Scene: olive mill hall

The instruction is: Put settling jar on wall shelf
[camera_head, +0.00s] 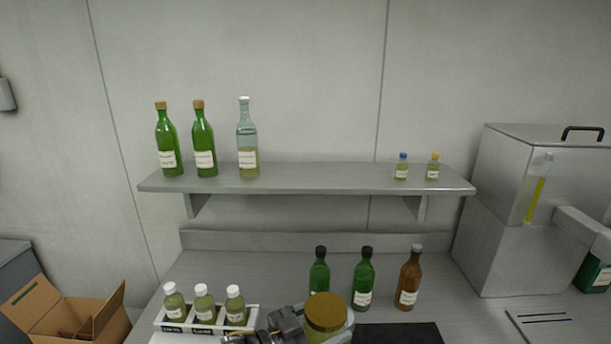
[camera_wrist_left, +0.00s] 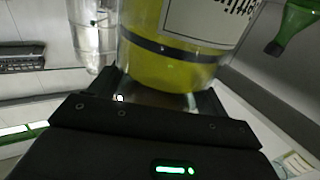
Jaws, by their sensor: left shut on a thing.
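The settling jar (camera_head: 326,312) has a round gold-brown lid and shows low in the head view, in front of the counter bottles. In the left wrist view the jar (camera_wrist_left: 180,55) is clear, with yellow-green oil, a dark band and a white label. My left gripper (camera_head: 292,325) is shut on the jar; its dark fingers also show in the left wrist view (camera_wrist_left: 150,100). The jar's lower part is hidden in the head view. The grey wall shelf (camera_head: 310,181) is above and behind the jar. My right gripper is not in view.
Two green bottles (camera_head: 203,140) and a clear bottle (camera_head: 247,140) stand on the shelf's left, two small vials (camera_head: 401,168) on its right. The shelf's middle is free. Dark bottles (camera_head: 363,280) stand on the counter (camera_head: 250,265). A white rack (camera_head: 250,320) holds small bottles.

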